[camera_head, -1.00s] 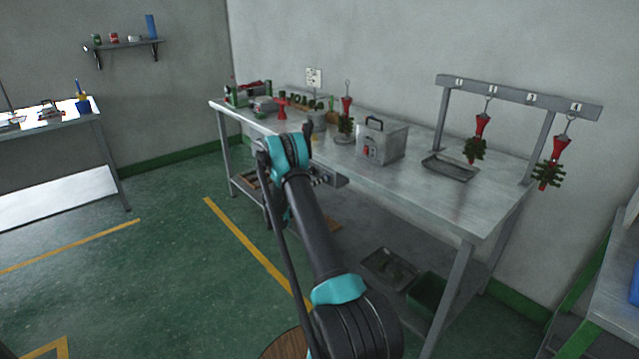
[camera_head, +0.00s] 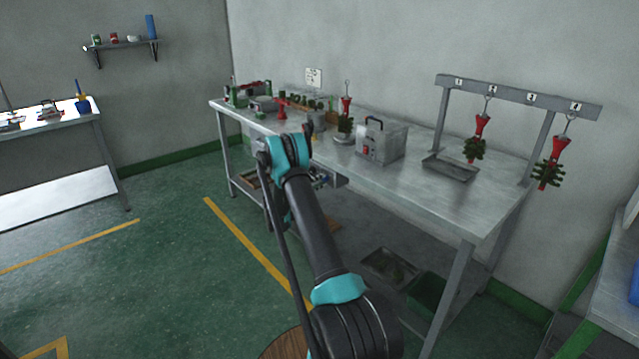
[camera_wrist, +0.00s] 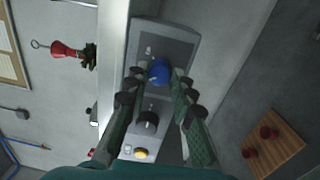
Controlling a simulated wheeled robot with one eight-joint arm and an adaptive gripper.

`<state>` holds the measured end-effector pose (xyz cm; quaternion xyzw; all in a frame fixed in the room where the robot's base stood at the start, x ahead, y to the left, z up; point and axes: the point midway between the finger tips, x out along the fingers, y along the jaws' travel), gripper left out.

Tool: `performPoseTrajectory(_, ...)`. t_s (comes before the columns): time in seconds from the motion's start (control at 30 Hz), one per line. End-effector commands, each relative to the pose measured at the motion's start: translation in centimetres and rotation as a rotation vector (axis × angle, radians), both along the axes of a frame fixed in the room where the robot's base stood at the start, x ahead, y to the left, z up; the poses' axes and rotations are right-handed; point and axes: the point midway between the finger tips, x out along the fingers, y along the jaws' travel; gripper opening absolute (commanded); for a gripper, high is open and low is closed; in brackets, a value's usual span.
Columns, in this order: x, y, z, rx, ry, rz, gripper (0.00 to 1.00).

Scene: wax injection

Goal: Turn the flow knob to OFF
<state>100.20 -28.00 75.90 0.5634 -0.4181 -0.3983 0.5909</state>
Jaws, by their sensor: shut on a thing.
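In the wrist view, a grey control panel (camera_wrist: 178,45) carries a round blue knob (camera_wrist: 160,72), a black knob (camera_wrist: 148,122) below it and a yellow button (camera_wrist: 141,153) lower down. My gripper (camera_wrist: 157,79) has its two dark green fingers on either side of the blue knob, with the tips at its sides and shut on it. Labels beside the knobs are too small to read, so I cannot tell which setting the knob points to. In the head view, the panel hangs at the front edge of the steel bench (camera_head: 440,190), mostly hidden behind my wrist.
A grey metal box (camera_head: 383,142) and a shallow tray (camera_head: 450,168) stand on the bench. Red and green wax trees (camera_head: 481,130) hang from a numbered rack (camera_head: 515,95). A wooden block with red pegs (camera_wrist: 274,145) lies below, on the right in the wrist view.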

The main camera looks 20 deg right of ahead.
Motion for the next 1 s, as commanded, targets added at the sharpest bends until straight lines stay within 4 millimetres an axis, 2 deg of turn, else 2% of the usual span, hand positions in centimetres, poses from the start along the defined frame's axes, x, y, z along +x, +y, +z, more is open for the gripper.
performPoseTrajectory(0.4, 0.02, 0.16, -0.06, -0.058, 0.164, 0.002, 0.0)
performPoseTrajectory(0.93, 0.02, 0.17, -0.08, -0.065, 0.184, 0.002, 0.0)
performPoseTrajectory(0.97, 0.02, 0.17, -0.08, -0.065, 0.184, 0.002, 0.26)
performPoseTrajectory(1.0, 0.02, 0.16, -0.07, -0.065, 0.184, 0.002, 0.31)
